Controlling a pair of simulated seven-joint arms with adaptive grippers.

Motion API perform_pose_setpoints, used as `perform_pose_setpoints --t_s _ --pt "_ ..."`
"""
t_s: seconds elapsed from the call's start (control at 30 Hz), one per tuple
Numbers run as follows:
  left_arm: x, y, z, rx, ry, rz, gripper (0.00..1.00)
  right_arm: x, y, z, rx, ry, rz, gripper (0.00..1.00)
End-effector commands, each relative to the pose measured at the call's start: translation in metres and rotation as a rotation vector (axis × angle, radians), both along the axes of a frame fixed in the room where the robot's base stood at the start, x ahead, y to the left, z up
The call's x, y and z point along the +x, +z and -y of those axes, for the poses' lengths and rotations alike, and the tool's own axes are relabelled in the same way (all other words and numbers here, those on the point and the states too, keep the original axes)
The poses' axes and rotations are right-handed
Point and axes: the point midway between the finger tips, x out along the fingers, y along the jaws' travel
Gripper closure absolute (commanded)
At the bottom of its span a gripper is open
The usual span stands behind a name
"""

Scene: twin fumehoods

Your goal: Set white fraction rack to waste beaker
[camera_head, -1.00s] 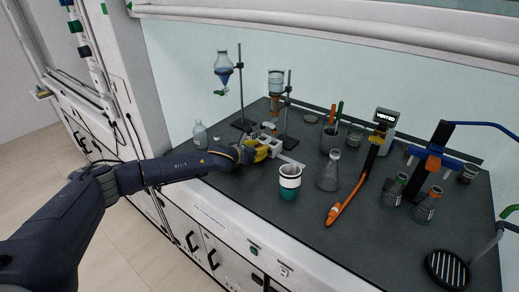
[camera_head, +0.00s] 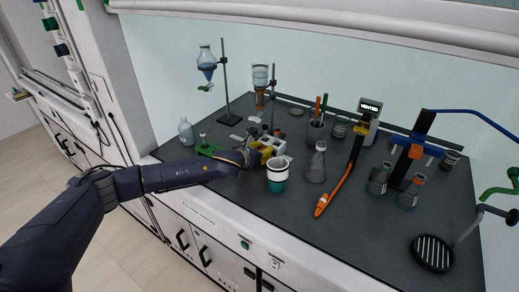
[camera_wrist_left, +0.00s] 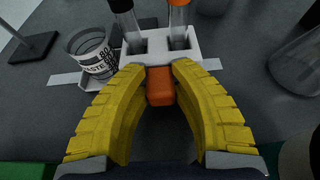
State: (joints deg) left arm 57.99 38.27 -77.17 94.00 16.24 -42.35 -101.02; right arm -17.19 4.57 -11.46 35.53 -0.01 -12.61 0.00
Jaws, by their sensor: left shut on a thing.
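The white fraction rack (camera_wrist_left: 158,52) stands ahead of my left gripper in the left wrist view and holds tubes, one with an orange cap. In the head view the rack (camera_head: 276,148) is partly hidden by the yellow fingers. My left gripper (camera_wrist_left: 159,70) is shut on the rack's orange grip block (camera_wrist_left: 160,87). In the head view this gripper (camera_head: 263,151) is low over the bench. The waste beaker (camera_wrist_left: 92,55), labelled WASTE, is close beside the rack, left of it in the wrist view. I cannot pick it out clearly in the head view. My right gripper is not in view.
A teal cup with a white band (camera_head: 278,177) stands close in front of the rack. A conical flask (camera_head: 317,165) is to the right, then an orange tool (camera_head: 336,190). Two clamp stands are behind. A green item (camera_head: 206,150) lies behind my left arm.

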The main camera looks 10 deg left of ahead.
Motion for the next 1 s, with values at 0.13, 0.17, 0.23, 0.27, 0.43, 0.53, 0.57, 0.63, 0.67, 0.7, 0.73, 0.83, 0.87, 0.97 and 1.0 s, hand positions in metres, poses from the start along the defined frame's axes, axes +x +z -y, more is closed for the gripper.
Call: perform_pose_setpoints --t_s 0.13,0.17,0.23,0.27,0.43,0.53,0.57,0.63,0.67,0.7,0.73,0.83,0.87,0.97,1.0 --pt "0.0 0.0 0.001 -0.002 -0.001 0.0 1.0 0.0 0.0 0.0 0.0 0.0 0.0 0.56" --pt "0.0 0.0 0.001 -0.002 -0.001 0.0 1.0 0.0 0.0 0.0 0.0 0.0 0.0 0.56" --pt "0.0 0.0 0.001 -0.002 -0.001 0.0 0.69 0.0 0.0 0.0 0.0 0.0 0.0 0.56" --pt "0.0 0.0 0.001 -0.002 -0.001 0.0 0.66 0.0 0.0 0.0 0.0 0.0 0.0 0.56" --pt "0.0 0.0 0.0 -0.002 -0.001 0.0 0.49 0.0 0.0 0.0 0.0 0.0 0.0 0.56" --pt "0.0 0.0 0.0 -0.001 -0.001 0.0 0.49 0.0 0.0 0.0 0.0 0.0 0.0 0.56" --pt "0.0 0.0 0.0 0.0 -0.001 0.0 0.49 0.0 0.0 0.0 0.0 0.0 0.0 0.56" --pt "0.0 0.0 0.0 0.0 -0.001 0.0 0.49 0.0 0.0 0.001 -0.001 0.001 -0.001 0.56" --pt "0.0 0.0 0.0 0.0 0.0 0.0 0.49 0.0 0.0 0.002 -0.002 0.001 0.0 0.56" --pt "-0.001 0.001 0.0 0.0 0.0 0.0 0.49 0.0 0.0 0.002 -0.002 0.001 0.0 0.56" --pt "-0.002 0.001 -0.001 0.0 -0.001 0.0 0.49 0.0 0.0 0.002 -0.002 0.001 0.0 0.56" --pt "-0.008 0.004 -0.003 0.0 0.0 0.0 0.49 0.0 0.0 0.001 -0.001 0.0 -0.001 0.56" --pt "-0.011 0.005 -0.005 -0.001 0.0 0.0 0.49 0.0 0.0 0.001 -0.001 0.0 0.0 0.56" --pt "-0.024 0.01 -0.009 0.0 -0.001 0.0 0.49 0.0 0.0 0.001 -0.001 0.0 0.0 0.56" --pt "-0.03 0.013 -0.012 0.0 -0.001 0.0 0.49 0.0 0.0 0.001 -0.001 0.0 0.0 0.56"
